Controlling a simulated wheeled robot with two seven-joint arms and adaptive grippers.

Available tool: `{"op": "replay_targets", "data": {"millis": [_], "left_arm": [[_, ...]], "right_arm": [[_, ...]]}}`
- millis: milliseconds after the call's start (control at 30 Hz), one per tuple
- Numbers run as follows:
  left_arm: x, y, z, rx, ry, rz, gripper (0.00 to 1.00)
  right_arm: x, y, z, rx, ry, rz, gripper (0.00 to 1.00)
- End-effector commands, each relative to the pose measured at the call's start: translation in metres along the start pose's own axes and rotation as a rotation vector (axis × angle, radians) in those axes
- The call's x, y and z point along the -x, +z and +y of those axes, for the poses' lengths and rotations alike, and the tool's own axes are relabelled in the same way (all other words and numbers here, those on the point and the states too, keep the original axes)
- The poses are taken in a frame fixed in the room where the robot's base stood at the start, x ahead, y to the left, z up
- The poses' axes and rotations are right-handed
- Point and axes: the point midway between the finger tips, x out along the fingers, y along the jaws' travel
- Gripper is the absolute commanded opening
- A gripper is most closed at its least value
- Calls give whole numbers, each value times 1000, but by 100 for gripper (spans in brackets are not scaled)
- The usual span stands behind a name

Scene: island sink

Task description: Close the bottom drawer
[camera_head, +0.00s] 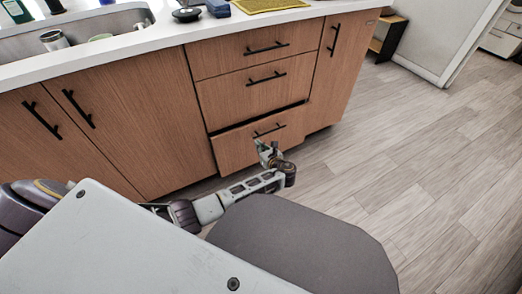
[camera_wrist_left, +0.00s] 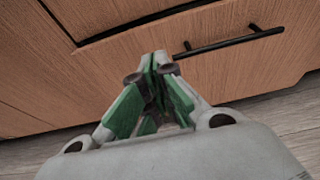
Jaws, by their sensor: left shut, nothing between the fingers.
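The bottom drawer (camera_head: 232,150) is the lowest of three wooden drawers in the island. It stands out a little, with a dark gap along its top edge. Its black bar handle (camera_head: 268,130) is on its front. In the left wrist view the drawer front (camera_wrist_left: 215,75) fills much of the picture, and the handle (camera_wrist_left: 235,42) lies to the right of my fingertips. My left gripper (camera_head: 262,146) is shut and empty, close to the drawer front just below the handle; I cannot tell whether it touches. It also shows in the left wrist view (camera_wrist_left: 155,62). My right gripper is not in view.
The middle drawer (camera_head: 225,98) and top drawer (camera_head: 220,55) are shut. The white countertop (camera_head: 170,36) holds a sink and a yellow mat (camera_head: 268,4). Wooden floor (camera_head: 420,140) to the right is clear. A dark shelf (camera_head: 388,38) stands at the back.

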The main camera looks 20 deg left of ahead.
Motion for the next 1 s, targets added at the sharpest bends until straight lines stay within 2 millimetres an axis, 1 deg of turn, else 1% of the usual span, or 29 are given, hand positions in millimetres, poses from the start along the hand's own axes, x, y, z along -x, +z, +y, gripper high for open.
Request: {"op": "replay_targets", "data": {"millis": [33, 200, 667, 1000], "left_arm": [[-6, -2, 0, 0, 0, -1, 0], [-23, -2, 0, 0, 1, -1, 0], [-65, -2, 0, 0, 1, 0, 0], [-92, 5, 0, 0, 1, 1, 0]], "right_arm": [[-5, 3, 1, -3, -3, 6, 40], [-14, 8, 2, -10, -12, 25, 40], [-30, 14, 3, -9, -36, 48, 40], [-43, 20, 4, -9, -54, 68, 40]]}}
